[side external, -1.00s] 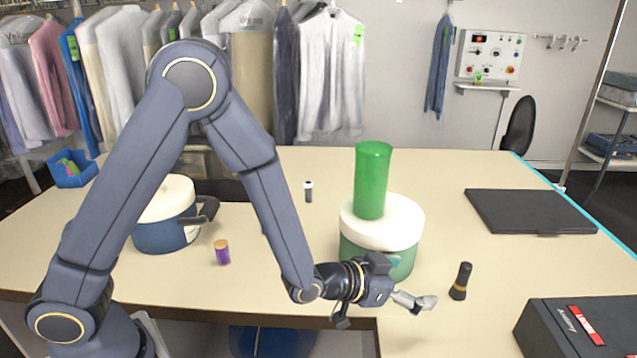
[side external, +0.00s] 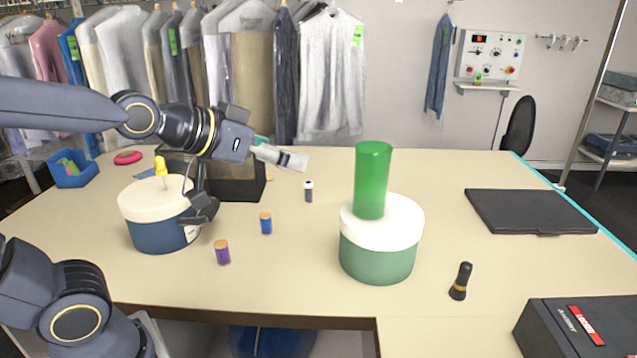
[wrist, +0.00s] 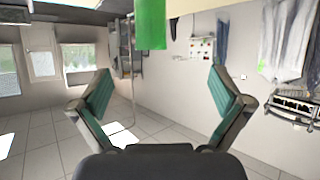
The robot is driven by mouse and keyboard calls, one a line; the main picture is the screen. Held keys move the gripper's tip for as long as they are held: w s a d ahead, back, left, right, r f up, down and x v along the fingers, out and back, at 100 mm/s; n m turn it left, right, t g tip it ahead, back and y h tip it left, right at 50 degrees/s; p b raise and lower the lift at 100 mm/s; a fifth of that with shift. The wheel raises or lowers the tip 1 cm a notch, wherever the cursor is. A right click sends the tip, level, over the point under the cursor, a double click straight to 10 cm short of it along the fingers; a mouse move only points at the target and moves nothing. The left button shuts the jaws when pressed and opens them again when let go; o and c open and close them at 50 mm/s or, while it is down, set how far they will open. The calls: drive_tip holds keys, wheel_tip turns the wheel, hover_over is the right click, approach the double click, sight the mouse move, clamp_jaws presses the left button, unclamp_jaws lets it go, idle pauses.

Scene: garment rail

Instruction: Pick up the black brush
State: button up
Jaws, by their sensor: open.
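The black brush (side external: 461,281) stands upright on the table at the right front, with a gold-brown band low on its body. It is right of the green round box. My gripper (side external: 250,185) is far to its left, raised near the blue round box, its fingers spread and empty. In the wrist view my gripper (wrist: 160,95) also shows open, with nothing between the teal finger pads. The brush does not show in the wrist view.
A green round box (side external: 378,262) with a white lid bears a tall green cylinder (side external: 372,180). A blue round box (side external: 158,236), small jars (side external: 222,252), a black flat pad (side external: 530,211) and a black case (side external: 580,330) are on the table. The table's middle front is clear.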

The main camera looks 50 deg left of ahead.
drive_tip(key=s+a+f+g, duration=0.1)
drive_tip(key=s+f+g, duration=0.5)
drive_tip(key=s, duration=0.6)
drive_tip(key=shift+a+f+g+y, duration=0.3)
drive_tip(key=shift+f, duration=0.3)
drive_tip(key=shift+s, duration=0.2)
drive_tip(key=shift+c, duration=0.4)
drive_tip(key=c, duration=0.8)
